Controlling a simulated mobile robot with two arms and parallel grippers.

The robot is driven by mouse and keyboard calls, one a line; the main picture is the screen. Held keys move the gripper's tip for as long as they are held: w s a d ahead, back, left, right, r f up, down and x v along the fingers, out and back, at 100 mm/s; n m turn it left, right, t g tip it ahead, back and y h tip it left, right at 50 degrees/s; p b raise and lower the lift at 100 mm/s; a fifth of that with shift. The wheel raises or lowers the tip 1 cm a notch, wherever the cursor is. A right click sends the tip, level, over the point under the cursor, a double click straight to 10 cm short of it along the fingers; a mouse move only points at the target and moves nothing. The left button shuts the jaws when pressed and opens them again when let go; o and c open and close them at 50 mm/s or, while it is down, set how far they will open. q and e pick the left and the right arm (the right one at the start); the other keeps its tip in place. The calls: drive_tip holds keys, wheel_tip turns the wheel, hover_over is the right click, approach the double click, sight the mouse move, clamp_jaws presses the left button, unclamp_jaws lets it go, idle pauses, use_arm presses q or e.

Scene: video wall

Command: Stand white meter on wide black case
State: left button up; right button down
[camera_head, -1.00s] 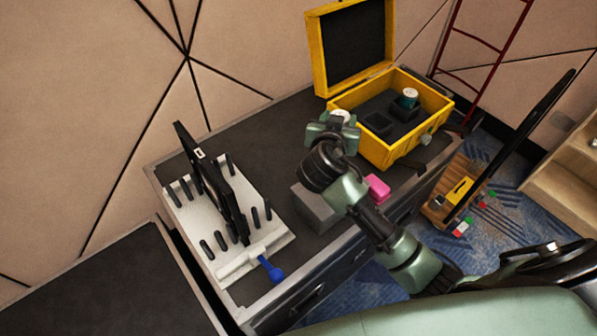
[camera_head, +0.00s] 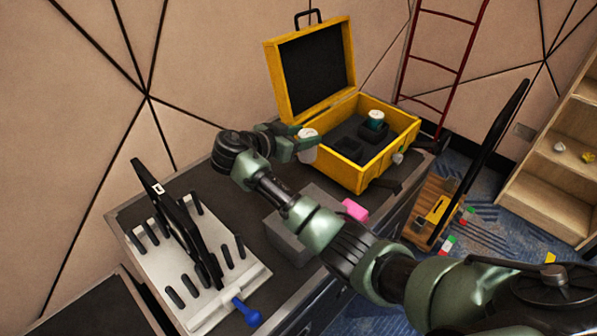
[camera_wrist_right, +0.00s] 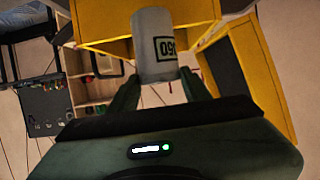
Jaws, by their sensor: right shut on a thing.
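The white meter, a pale rounded cylinder (camera_head: 307,149), is held by my right gripper (camera_head: 296,146) just left of the yellow case. In the right wrist view the meter (camera_wrist_right: 153,30) shows a black-framed label, and the gripper fingers (camera_wrist_right: 157,88) close on its sides. It looks roughly upright. A dark grey box-like block (camera_head: 290,243) on the bench, partly hidden behind my right arm, may be the wide black case; I cannot tell for sure. My left gripper is out of view.
The open yellow case (camera_head: 358,178) has black foam and a white-topped green cylinder (camera_head: 375,119) inside. A pink block (camera_head: 355,209) lies near the grey block. A white pegboard (camera_head: 190,270) with black pegs and a blue-handled tool (camera_head: 245,311) stands at left.

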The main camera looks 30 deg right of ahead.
sight(301, 159)
wheel_tip(301, 159, down, 8)
drive_tip(key=shift+r, duration=0.1)
drive_tip(key=shift+f, duration=2)
drive_tip(key=shift+f, duration=0.1)
drive_tip(key=c, duration=0.9)
unclamp_jaws()
drive_tip(key=shift+c, duration=0.2)
